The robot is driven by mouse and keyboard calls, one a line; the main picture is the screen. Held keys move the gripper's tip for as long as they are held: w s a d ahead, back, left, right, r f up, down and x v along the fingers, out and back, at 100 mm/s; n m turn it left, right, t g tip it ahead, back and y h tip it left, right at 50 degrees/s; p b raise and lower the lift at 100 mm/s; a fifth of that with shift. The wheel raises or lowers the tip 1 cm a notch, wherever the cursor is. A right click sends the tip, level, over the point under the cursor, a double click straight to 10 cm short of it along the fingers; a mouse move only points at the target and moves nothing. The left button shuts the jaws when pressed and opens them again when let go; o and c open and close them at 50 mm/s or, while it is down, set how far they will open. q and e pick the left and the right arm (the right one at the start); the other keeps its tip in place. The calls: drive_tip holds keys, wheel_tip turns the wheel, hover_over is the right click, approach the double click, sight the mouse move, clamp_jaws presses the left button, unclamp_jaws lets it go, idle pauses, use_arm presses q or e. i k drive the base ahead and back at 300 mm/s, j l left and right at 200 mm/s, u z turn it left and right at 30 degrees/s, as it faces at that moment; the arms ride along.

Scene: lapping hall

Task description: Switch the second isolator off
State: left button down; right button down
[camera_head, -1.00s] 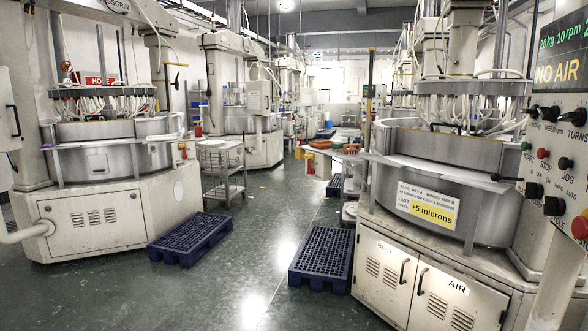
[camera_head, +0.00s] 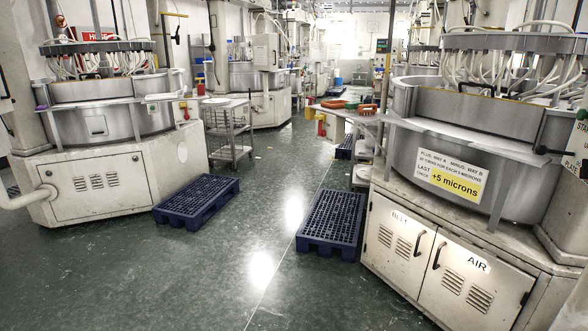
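No isolator can be made out in the head view. Neither of my grippers is in view. On the right stands a lapping machine (camera_head: 405,160) with a white cabinet below it. Its two cabinet doors are marked "BELT" (camera_head: 397,247) and "AIR" (camera_head: 470,290), and both look closed. On the left stands a similar machine (camera_head: 88,121) with a closed cabinet door (camera_head: 98,187).
Two dark blue plastic pallets, the left one (camera_head: 197,201) and the right one (camera_head: 330,224), lie on the green floor. A grey wheeled trolley (camera_head: 229,132) stands behind the left pallet. A table with orange items (camera_head: 335,104) is mid-aisle. The floor (camera_head: 215,275) in front is clear.

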sight(321, 132)
drive_tip(key=i, duration=3.8)
drive_tip(key=z, duration=0.1)
